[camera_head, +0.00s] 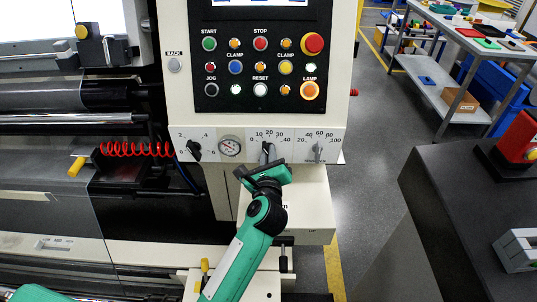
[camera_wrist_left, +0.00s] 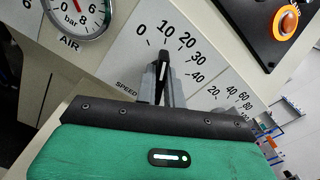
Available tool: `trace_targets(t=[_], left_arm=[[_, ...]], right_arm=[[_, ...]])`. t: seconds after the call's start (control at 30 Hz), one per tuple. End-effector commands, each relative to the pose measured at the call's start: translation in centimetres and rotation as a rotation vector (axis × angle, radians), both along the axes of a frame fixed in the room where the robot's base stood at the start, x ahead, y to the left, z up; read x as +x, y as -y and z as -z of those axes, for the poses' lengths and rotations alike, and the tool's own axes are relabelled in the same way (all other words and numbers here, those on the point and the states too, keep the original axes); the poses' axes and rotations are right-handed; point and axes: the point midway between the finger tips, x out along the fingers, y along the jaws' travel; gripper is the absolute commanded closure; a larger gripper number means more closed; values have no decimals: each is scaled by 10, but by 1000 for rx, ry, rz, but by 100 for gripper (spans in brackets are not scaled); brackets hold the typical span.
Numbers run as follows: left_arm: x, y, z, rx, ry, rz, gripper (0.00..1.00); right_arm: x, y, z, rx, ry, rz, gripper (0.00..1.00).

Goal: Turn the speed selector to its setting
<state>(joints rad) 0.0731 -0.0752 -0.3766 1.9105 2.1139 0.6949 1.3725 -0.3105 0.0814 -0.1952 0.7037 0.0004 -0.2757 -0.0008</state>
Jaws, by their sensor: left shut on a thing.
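The speed selector (camera_wrist_left: 162,70) is a black knob with a white pointer line on a white plate marked 0 to 40. Its pointer stands near the 10 and 20 marks in the left wrist view. My left gripper (camera_wrist_left: 163,84) is shut on this knob, with its grey fingers on either side. In the head view the left gripper (camera_head: 267,158) reaches up to the plate from below and hides most of the selector (camera_head: 268,146). The right gripper is not in view.
The air gauge (camera_head: 230,146) and a black selector (camera_head: 194,150) lie left of the speed plate. A grey selector (camera_head: 318,148) lies to the right. Above is the button panel (camera_head: 260,88). A dark bench (camera_head: 440,190) stands at the right.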

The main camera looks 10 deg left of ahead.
Motion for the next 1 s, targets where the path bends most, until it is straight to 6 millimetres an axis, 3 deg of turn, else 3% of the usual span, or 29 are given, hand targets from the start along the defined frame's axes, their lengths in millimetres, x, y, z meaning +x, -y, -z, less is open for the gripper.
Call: trace_targets(t=[0.17,0.33,0.7,1.0], left_arm=[[0,0,-2,45,-10,0,100],[0,0,-3,137,-32,-1,100],[0,2,-3,381,-80,1,100],[0,2,-1,490,-102,1,100]], right_arm=[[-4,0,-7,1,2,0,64],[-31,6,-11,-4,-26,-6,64],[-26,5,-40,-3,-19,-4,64],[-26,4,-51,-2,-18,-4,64]])
